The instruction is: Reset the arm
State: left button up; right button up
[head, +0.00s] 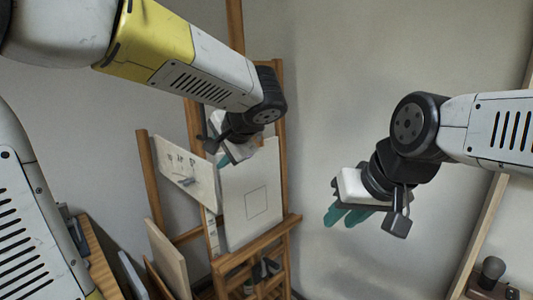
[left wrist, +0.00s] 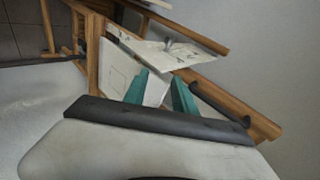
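My left gripper (head: 230,158) is raised in front of the easel, its arm coming in from the upper left. In the left wrist view its two teal fingers (left wrist: 160,92) stand apart with nothing between them, so it is open. My right gripper (head: 342,217) hangs in front of the bare wall on the right, its arm coming in from the right edge. Its two teal fingers point down-left with a small gap between the tips, and no object shows in them.
A wooden easel (head: 284,160) holds a white canvas (head: 251,200) with a drawn square, behind my left gripper. A sketch sheet (head: 180,165) is beside it. Panels (head: 168,258) lean at lower left. A wooden shelf with a dark object (head: 492,268) stands at lower right. The wall between is clear.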

pick_arm(q)
jog(key=s+a+f+n+g+h, duration=0.1)
jog(key=s+f+n+h, duration=0.2)
jog(key=s, duration=0.5)
jog(key=s+a+f+n+g+h, duration=0.1)
jog(key=s+f+n+h, duration=0.2)
jog(key=s, duration=0.6)
jog(key=shift+s+a+n+h, duration=0.15)
jog(key=shift+a+n+h, duration=0.2)
jog(key=shift+n+h, duration=0.65)
